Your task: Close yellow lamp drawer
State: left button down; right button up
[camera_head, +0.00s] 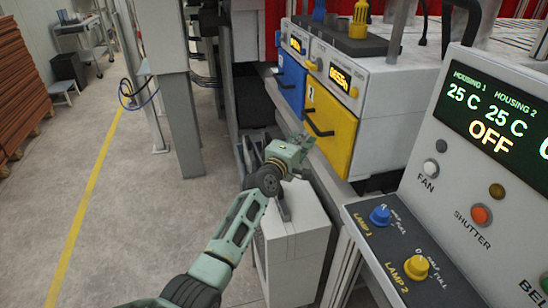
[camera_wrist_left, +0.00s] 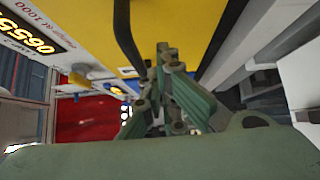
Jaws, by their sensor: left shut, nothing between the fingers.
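The yellow lamp drawer (camera_head: 333,134) is in the housing at the middle right of the head view, with a black bar handle (camera_head: 318,124) on its front. I cannot tell how far it stands out from the housing. My left gripper (camera_head: 304,141) is in front of the drawer's lower left part, close to the handle; contact is not clear. In the left wrist view the yellow drawer front (camera_wrist_left: 205,22) fills the upper middle, with the dark handle (camera_wrist_left: 126,35) just left of my gripper's fingertips (camera_wrist_left: 164,50). The fingers are shut and empty. My right gripper is out of view.
A blue drawer (camera_head: 291,80) sits left of the yellow one. A light grey box unit (camera_head: 298,240) stands beneath my left arm. The control panel (camera_head: 480,190) with lamp knobs is at the right. Open floor lies left, around a yellow line (camera_head: 85,195).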

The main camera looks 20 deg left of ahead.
pick_arm(q)
jog(key=s+a, duration=0.2)
jog(key=s, duration=0.7)
jog(key=s+d+f+m+g, duration=0.1)
jog(key=s+f+m+g, duration=0.3)
jog(key=s+f+m, duration=0.5)
jog(key=s+d+f+m+g, duration=0.15)
jog(key=s+f+g, duration=0.25)
jog(key=s+f, duration=0.65)
jog(key=s+a+f+m+g+y, duration=0.1)
jog(key=s+a+m+g+y, duration=0.2)
jog(key=s, duration=1)
jog(key=s+a+m+g, duration=0.1)
jog(key=s+m+g, duration=0.25)
jog(key=s, duration=0.85)
notch_tip(320, 180, down, 28)
jog(key=s+m+b, duration=0.1)
jog(key=s+b, duration=0.1)
jog(key=s+a+f+g, duration=0.2)
jog(key=s+a+f, duration=0.1)
jog(key=s+f, duration=1.3)
jog(key=shift+s+f+b, duration=0.3)
jog(key=shift+s, duration=0.2)
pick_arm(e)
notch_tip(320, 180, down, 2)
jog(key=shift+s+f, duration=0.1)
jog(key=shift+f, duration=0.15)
